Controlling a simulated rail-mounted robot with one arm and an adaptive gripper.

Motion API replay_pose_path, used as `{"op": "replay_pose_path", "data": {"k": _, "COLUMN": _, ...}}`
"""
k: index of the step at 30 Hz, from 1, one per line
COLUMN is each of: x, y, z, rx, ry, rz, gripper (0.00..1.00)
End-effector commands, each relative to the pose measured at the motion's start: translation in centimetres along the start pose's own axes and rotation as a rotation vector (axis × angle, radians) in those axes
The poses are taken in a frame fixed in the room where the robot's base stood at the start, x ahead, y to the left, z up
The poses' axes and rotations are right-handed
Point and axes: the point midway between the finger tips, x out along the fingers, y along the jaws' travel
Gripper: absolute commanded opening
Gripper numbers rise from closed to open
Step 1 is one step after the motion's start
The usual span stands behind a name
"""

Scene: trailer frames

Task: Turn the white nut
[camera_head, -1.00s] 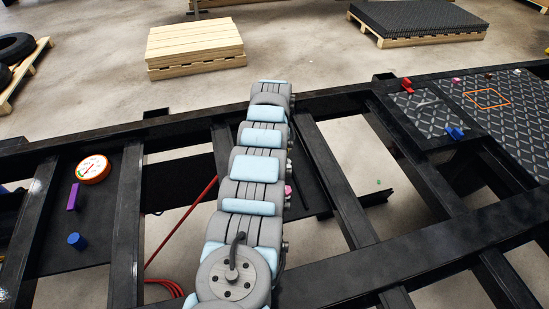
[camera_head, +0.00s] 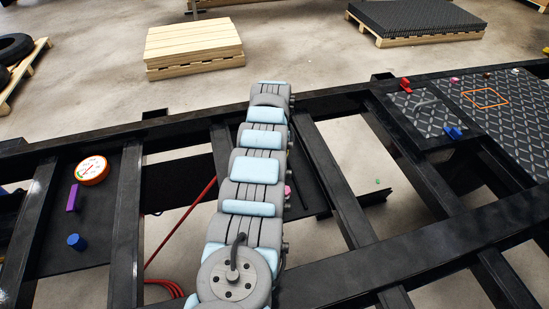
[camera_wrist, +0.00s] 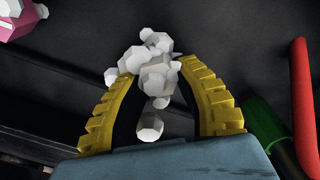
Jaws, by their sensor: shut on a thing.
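In the wrist view a white nut (camera_wrist: 156,74), a cluster of faceted white lobes, sits between the two yellow ribbed fingers of my gripper (camera_wrist: 154,82). My gripper is shut on it. One white lobe shows lower down between the fingers, close to the blue-grey palm. The fingers hide part of the nut's sides. In the head view my arm covers the nut and the gripper, so neither shows there.
In the wrist view a pink part with white (camera_wrist: 40,14) is at top left, and a green part (camera_wrist: 258,120) and red bar (camera_wrist: 303,92) are at right. In the head view black frame beams (camera_head: 340,190) surround my arm, with a gauge (camera_head: 91,170) at left.

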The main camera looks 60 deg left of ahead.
Motion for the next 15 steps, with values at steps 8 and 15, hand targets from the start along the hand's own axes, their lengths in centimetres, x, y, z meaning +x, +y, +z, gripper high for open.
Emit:
{"op": "replay_pose_path", "data": {"k": 8, "x": 0.10, "y": 0.03, "z": 0.01, "rx": 0.000, "ry": 0.000, "rz": 0.000, "gripper": 0.60}}
{"op": "replay_pose_path", "data": {"k": 15, "x": -0.06, "y": 0.02, "z": -0.01, "rx": -0.001, "ry": 0.000, "rz": 0.000, "gripper": 0.60}}
